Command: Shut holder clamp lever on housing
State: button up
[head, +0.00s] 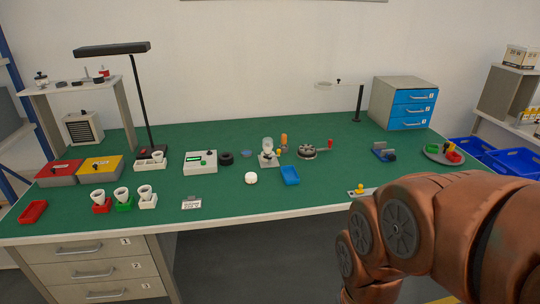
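A small light-grey holder (268,160) stands upright near the middle of the green bench, with a clear bulb-like top (267,144). A small yellow knob (279,152) shows at its right side; I cannot tell whether this is the clamp lever or whether it is open or shut. To its right is a round dark-grey fixture (307,153) with a lever ending in a red knob (330,143), which sticks out to the right. Which part is the housing is unclear at this size. My copper-coloured arm fills the lower right; my gripper is not in view.
A yellow-knobbed part (360,190) sits at the front edge near my arm. A blue vise-like device (383,152) and round tray (435,150) stand right. The front middle is mostly clear.

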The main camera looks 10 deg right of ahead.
aim_at(269, 158)
jog(key=z, duration=0.3)
jog(key=i, duration=1.15)
jog(key=u, duration=0.3)
